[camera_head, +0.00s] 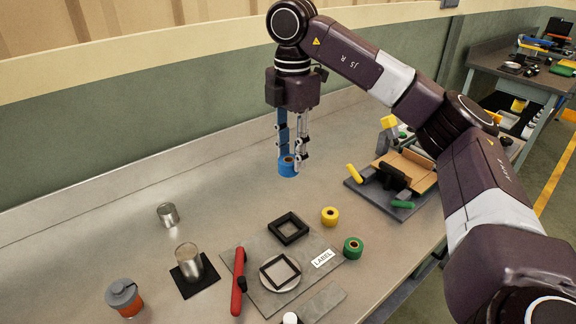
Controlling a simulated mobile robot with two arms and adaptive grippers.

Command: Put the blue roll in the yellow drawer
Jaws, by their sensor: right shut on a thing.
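The blue roll (288,167) is at the tips of my right gripper (291,158), over the back part of the grey workbench. The gripper points down and is shut on the roll. A blue strip rises from the roll between the fingers; I cannot tell whether it is tape or part of the gripper. A small yellow box (519,105) shows under the far bench, but I cannot tell whether it is a drawer. No yellow drawer is clearly seen otherwise. My left gripper is out of view.
A grey plate with black frames, a red tool (238,282), metal cans and an orange jar (125,298) are in front. A fixture (395,185) stands right. The back left is clear.

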